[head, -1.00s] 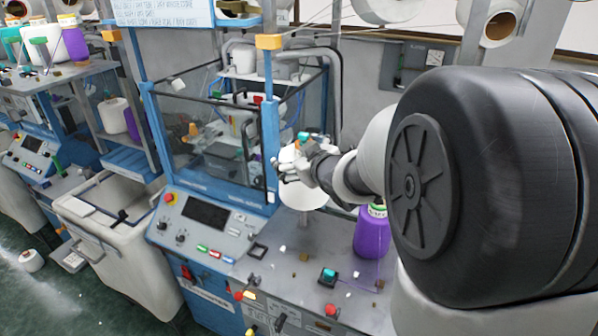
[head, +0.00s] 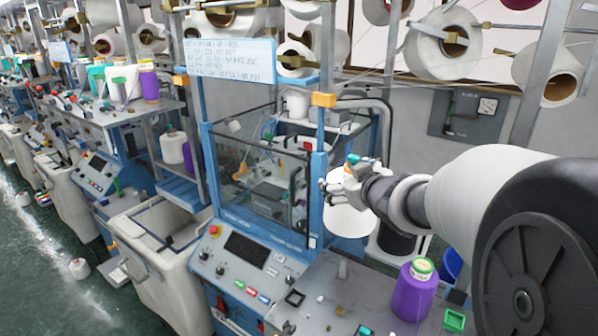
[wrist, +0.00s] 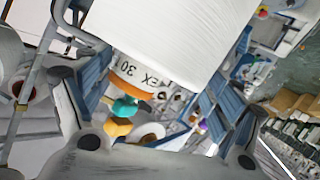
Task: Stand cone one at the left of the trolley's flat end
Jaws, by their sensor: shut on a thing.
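My gripper (head: 338,188) is shut on a white yarn cone (head: 350,218) and holds it in the air above the grey machine table, in front of the glazed cabinet. In the wrist view the cone (wrist: 170,35) fills the top middle between the two fingers, with an orange band and printed lettering partly readable as "EX 30" at its edge. Whether this is cone one cannot be told from the lettering. A white open cart (head: 160,262) stands left of the control panel; whether it is the trolley is unclear, and no flat end is clearly identifiable.
A purple cone (head: 413,292) stands on the table right of the held cone, near a green square tray (head: 454,320). The blue-framed cabinet (head: 265,175) stands close behind.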

